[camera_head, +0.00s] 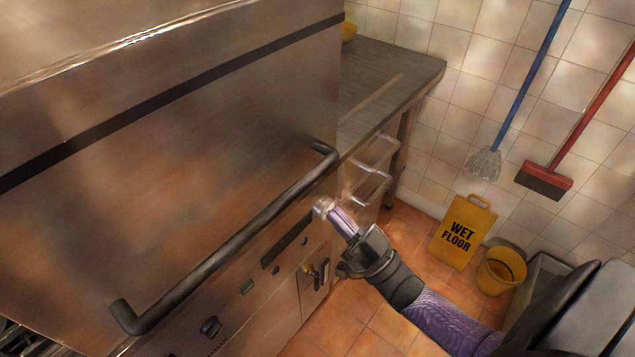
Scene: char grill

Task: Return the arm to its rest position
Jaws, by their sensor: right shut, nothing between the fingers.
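My right arm comes in from the lower right, with a purple patterned sleeve and a dark wrist. My right gripper (325,208) is shut and empty. In the picture it is just below the right end of the dark bar handle (225,240) on the steel grill (180,150). I cannot tell whether it touches the grill front, but a gap seems to show between it and the handle. The grill's lid looks closed. My left gripper is not in view.
A steel table (385,85) stands beyond the grill. A yellow wet floor sign (464,232), a yellow bucket (501,270), a mop (484,163) and a red broom (545,178) are by the tiled wall. The orange floor (372,325) beside the grill is open.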

